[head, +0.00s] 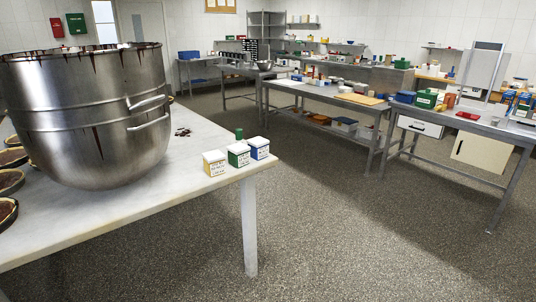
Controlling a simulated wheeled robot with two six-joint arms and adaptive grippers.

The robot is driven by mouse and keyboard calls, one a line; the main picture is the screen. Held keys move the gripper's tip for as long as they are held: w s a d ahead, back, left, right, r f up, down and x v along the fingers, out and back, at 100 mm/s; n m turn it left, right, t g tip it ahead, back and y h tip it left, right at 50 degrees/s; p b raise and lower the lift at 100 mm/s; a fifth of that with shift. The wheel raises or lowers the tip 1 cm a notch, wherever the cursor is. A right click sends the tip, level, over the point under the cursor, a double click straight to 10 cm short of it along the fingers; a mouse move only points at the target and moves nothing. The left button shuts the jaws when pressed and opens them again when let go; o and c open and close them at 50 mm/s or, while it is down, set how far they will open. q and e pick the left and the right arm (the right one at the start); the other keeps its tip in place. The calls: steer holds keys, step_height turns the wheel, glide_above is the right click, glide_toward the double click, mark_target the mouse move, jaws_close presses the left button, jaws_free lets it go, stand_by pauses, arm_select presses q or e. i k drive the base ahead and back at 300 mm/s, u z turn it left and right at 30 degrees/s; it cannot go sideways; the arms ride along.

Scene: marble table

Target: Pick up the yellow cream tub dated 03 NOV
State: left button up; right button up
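A small tub with yellow sides and a white lid (214,163) stands upright near the right end of the marble table (130,205), at its front edge. Its label print is too small for me to read a date. A similar green tub (239,155) stands just right of it, and a blue tub (259,148) stands right of that, near the table's corner. The three form a short slanting row. Neither of my grippers is in view.
A large steel bowl (100,125) with dark drips fills the table's left part. Dark-filled tart shells (10,180) lie at the left edge. A small green object (239,134) stands behind the green tub. Open floor (330,220) lies right of the table.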

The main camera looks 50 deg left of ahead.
mark_target(214, 163)
steer(key=i, duration=1.3)
steer(key=u, duration=0.7)
steer(key=i, duration=0.9)
steer(key=u, duration=0.75)
